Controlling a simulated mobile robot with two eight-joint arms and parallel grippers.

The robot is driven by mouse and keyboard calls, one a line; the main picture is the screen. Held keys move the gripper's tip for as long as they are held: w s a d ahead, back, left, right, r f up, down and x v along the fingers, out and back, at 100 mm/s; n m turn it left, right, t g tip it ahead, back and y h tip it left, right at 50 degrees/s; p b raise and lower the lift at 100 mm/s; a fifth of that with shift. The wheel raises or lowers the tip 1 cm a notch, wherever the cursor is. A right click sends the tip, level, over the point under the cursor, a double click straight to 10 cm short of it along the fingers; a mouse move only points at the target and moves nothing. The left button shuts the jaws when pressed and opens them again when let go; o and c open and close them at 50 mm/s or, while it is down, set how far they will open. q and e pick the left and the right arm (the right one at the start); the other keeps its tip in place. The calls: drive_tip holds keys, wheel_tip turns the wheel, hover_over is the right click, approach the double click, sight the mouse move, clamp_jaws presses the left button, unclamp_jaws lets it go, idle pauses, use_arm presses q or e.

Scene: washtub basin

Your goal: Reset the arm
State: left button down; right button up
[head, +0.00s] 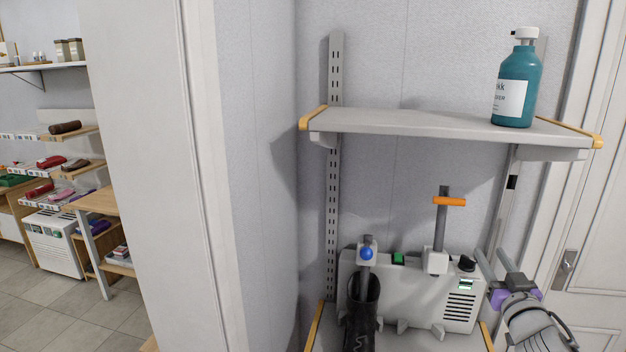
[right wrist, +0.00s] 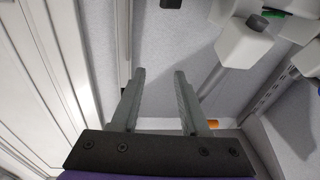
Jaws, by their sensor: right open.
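My right gripper (head: 490,256) is at the lower right in the head view, beside the right end of a white machine on the lower shelf. In the right wrist view its two grey fingers (right wrist: 159,74) stand apart with nothing between them. My left gripper is in neither view.
The white machine (head: 408,285) has an orange-handled post (head: 448,202) and a black boot-like item (head: 360,318) in front. A white door (head: 590,220) is at the right.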

drive_tip(key=s+a+f+g+y+p, duration=0.1)
drive_tip(key=s+a+f+g+p, duration=0.1)
drive_tip(key=s+a+f+g, duration=0.4)
drive_tip(key=s+a+f+g+y+p, duration=0.1)
drive_tip(key=s+a+f+g, duration=0.6)
drive_tip(key=s+a+f, duration=0.7)
drive_tip(key=s+f+p, duration=0.1)
drive_tip(key=s+f, duration=0.3)
drive_tip(key=s, duration=0.6)
drive_tip(key=shift+a+f+n+g, duration=0.15)
drive_tip(key=shift+f+n+g, duration=0.15)
drive_tip(key=shift+f+n, duration=0.1)
